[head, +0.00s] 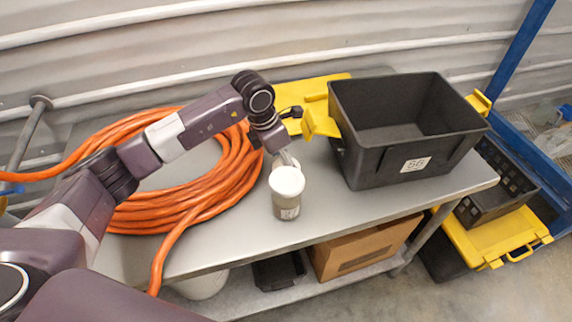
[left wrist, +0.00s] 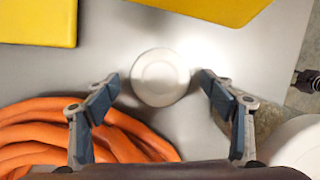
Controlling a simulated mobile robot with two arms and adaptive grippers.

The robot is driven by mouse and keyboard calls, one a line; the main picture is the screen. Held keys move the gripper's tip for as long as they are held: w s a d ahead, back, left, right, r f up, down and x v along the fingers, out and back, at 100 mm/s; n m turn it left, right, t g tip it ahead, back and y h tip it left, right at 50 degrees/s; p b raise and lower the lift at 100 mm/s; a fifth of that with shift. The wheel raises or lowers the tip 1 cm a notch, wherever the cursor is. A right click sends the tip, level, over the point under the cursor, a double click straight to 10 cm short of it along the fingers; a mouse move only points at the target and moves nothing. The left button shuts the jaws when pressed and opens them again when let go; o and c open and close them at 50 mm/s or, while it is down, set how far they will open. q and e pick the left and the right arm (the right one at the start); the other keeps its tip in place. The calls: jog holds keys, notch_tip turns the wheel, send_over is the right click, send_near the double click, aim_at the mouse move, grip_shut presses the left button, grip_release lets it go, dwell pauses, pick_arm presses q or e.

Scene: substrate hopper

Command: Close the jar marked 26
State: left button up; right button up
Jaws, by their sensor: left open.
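A small jar (head: 286,207) with a white top (head: 287,180) stands upright on the grey metal table, near its front edge. Its label faces the front, but the number is too small to read. In the left wrist view the white top (left wrist: 160,77) is a round disc seen from above. My left gripper (head: 286,160) is just behind and above the jar in the head view. In the wrist view my left gripper (left wrist: 160,83) is open, with one finger on each side of the white top. Contact cannot be told. My right gripper is not in view.
A coiled orange hose (head: 200,200) lies left of the jar. A black bin (head: 365,155) marked 56, with yellow handles, stands to the right. A yellow lid (head: 310,92) lies behind. A cardboard box (head: 355,254) is on the lower shelf. Bare table (head: 365,208) shows right of the jar.

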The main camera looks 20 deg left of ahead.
pick_arm(q)
jog(key=shift+w+d+f, duration=0.1)
jog(key=shift+f, duration=0.15)
jog(key=shift+c, duration=0.3)
jog(key=c, duration=0.9)
jog(key=shift+r, duration=0.1)
notch_tip(320, 180, up, 20)
jog(key=b, duration=0.4)
jog(key=shift+b, duration=0.3)
